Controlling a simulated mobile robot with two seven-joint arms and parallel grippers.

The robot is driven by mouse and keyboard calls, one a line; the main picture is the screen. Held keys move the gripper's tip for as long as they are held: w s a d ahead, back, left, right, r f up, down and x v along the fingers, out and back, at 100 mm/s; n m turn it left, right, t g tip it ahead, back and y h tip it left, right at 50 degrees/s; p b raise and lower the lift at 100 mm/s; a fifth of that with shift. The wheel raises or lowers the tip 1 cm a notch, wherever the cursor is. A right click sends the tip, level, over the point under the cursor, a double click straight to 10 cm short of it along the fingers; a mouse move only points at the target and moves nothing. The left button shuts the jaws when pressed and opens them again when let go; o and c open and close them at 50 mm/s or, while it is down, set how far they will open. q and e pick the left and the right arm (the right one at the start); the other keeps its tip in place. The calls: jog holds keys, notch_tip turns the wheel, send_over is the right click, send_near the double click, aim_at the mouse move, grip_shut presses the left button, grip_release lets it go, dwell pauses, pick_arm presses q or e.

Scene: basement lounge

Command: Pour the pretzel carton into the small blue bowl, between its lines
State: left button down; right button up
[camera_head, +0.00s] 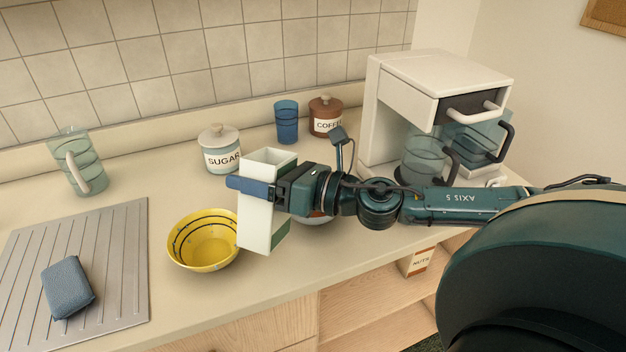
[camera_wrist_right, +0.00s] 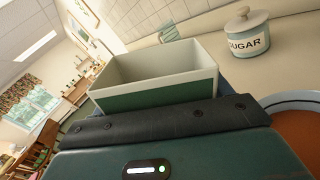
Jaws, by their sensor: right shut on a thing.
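My right gripper (camera_head: 262,191) is shut on a tall white and green carton (camera_head: 256,224), held nearly upright just right of the yellow bowl. Its open top shows in the right wrist view (camera_wrist_right: 155,90); I see no contents and no readable label. A bowl (camera_head: 318,219) is mostly hidden behind my right gripper and wrist. In the right wrist view it has a blue-grey rim (camera_wrist_right: 286,98) and an orange-brown inside; I cannot tell whether that is a filling. My left gripper is not in view.
A yellow bowl (camera_head: 204,252) with dark lines inside stands left of the carton. Behind are a sugar jar (camera_head: 219,158), blue cup (camera_head: 287,121) and coffee jar (camera_head: 325,110). A coffee machine (camera_head: 392,92) stands right; a pitcher (camera_head: 80,160) and blue sponge (camera_head: 68,287) are left.

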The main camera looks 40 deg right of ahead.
aim_at(243, 165)
jog(key=a+n+p, duration=0.1)
jog(key=s+a+r+n+p, duration=0.1)
jog(key=n, duration=0.1)
jog(key=shift+s+r+n+p, duration=0.15)
jog(key=shift+r+n+p, duration=0.15)
jog(key=shift+p, duration=0.1)
jog(key=shift+r+n+p, duration=0.3)
jog(key=shift+r+p, duration=0.65)
jog(key=shift+p, duration=0.05)
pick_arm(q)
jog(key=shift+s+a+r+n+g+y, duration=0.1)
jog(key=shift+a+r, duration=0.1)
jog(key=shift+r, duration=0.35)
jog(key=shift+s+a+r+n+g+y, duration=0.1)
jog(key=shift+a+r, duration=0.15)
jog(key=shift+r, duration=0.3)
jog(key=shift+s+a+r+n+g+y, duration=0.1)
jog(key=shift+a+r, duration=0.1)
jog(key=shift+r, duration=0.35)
pick_arm(e)
jog(key=shift+r, duration=1.1)
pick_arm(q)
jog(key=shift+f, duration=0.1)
pick_arm(e)
jog(key=shift+a, duration=0.1)
